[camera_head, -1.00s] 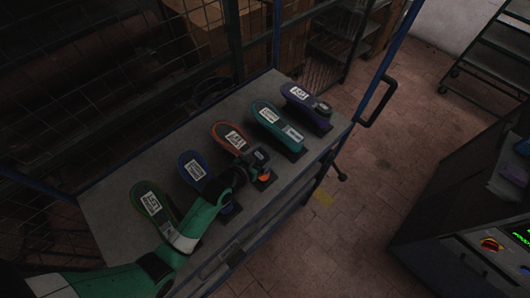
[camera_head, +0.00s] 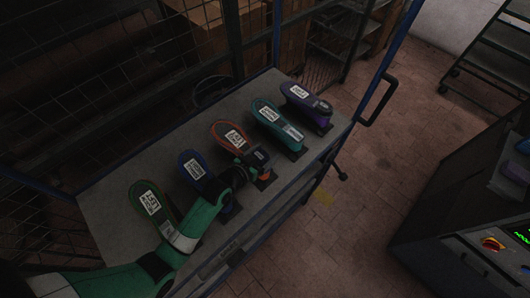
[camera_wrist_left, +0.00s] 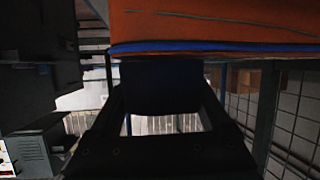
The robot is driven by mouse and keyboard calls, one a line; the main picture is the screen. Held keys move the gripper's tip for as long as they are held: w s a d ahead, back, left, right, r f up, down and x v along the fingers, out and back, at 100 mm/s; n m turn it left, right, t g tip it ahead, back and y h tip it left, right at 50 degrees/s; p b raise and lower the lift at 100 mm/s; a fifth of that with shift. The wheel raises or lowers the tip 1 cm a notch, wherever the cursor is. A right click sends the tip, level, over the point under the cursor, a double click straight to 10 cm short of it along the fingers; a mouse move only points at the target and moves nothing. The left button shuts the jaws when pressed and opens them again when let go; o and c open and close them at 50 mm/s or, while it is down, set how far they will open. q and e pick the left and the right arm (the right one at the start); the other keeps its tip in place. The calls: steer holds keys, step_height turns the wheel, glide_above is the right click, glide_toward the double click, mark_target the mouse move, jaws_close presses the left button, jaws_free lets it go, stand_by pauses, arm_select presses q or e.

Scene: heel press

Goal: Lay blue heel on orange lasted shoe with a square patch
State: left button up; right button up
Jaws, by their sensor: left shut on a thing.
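The orange lasted shoe (camera_head: 226,131) lies sole up, third in the row on the cart, with a white printed patch on its sole. My left gripper (camera_head: 250,166) is at its near, heel end, shut on a small dark block that appears to be the blue heel (camera_head: 259,157). The block is at the shoe's heel end; I cannot tell whether it touches. In the left wrist view, an orange surface with a blue edge (camera_wrist_left: 210,47) spans the top, and my left gripper (camera_wrist_left: 160,90) is below it. My right gripper is out of view.
On the cart top (camera_head: 110,225) a green shoe (camera_head: 150,201) and a blue shoe (camera_head: 192,167) stand left of the orange one. A teal shoe (camera_head: 268,118) and a purple shoe (camera_head: 302,99) stand right. A control cabinet (camera_head: 470,245) stands at right beyond clear floor.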

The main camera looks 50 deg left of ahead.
arm_select(q)
steer(key=shift+f, duration=0.2)
steer(key=o, duration=1.3)
step_height(320, 180, up, 3)
steer(key=shift+r, duration=0.2)
steer(key=s+d+r, duration=0.1)
steer(key=s+r+p, duration=0.1)
steer(key=r, duration=0.1)
steer(key=s+d+r+p, duration=0.1)
steer(key=s+r, duration=0.1)
steer(key=shift+d+r, duration=0.25)
steer(key=shift+d, duration=0.05)
steer(key=s+d+r+p, duration=0.1)
steer(key=s+d+r, duration=0.3)
steer(key=s, duration=0.4)
steer(key=shift+d, duration=0.4)
